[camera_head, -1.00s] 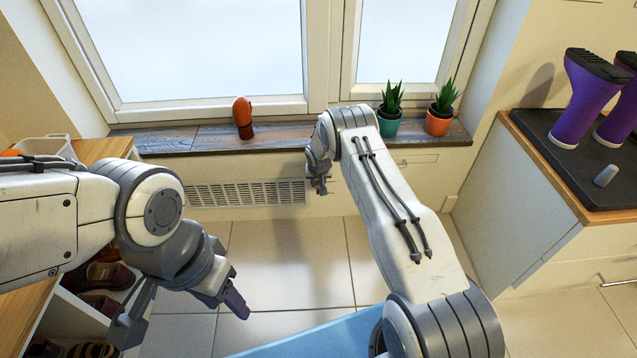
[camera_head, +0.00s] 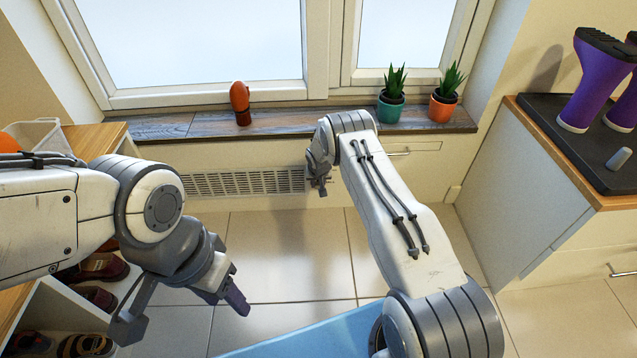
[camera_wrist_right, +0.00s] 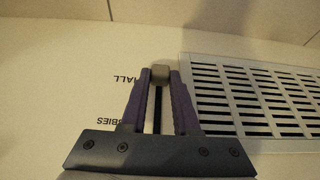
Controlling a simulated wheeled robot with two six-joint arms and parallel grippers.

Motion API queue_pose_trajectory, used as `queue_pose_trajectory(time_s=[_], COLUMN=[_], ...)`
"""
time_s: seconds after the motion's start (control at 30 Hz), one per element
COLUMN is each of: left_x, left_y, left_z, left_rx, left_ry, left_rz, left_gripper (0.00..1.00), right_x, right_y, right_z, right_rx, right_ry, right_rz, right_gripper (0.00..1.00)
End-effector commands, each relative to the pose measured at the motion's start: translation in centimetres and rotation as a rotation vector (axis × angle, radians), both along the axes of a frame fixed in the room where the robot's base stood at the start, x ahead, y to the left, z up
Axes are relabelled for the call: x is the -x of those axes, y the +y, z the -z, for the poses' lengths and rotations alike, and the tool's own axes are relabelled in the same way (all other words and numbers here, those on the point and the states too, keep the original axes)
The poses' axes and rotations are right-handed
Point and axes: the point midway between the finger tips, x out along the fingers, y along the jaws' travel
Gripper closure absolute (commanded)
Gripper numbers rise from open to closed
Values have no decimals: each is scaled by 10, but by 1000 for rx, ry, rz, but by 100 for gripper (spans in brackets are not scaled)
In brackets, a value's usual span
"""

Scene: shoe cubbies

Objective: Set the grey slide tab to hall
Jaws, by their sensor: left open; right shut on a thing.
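The grey slide tab (camera_wrist_right: 160,73) shows in the right wrist view, at the upper end of a dark slot (camera_wrist_right: 157,108) in a pale panel. It is level with the "HALL" label (camera_wrist_right: 129,79); the partly hidden "CUBBIES" label (camera_wrist_right: 75,122) is lower. My right gripper (camera_wrist_right: 160,78) is shut on the tab. In the head view it (camera_head: 319,184) is at the panel under the windowsill, where the arm hides the tab. My left gripper (camera_head: 181,314) is open and empty, over the floor at the lower left.
A vent grille (camera_wrist_right: 255,95) is right of the slot in the wrist view. The windowsill (camera_head: 275,122) holds an orange-brown object (camera_head: 241,103) and two potted plants (camera_head: 392,95). A shoe cubby unit (camera_head: 50,305) is on the left, a counter with a black mat (camera_head: 560,125) on the right.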

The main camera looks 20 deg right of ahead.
Motion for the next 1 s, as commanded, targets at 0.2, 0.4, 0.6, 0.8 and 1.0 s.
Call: queue_pose_trajectory(time_s=[0.2, 0.4, 0.6, 0.8, 1.0], left_x=[0, 0, 0, 0, 0], left_y=[0, 0, 0, 0, 0], left_z=[0, 0, -17, -40, -47], left_rx=[1, 1, 1, 1, 0], left_ry=[-1, -1, -1, -1, 0], left_rz=[0, 0, 0, 0, 0], left_gripper=[50, 50, 50, 50, 50], right_x=[2, 1, 7, 23, 35], right_y=[0, 0, 2, 7, 10], right_z=[3, 1, -22, -59, -85], right_rx=[-1, -1, 0, 1, 0], right_ry=[3, 2, 1, 2, 1], right_rz=[0, 0, -1, -3, -1], right_gripper=[57, 57, 57, 57, 57])
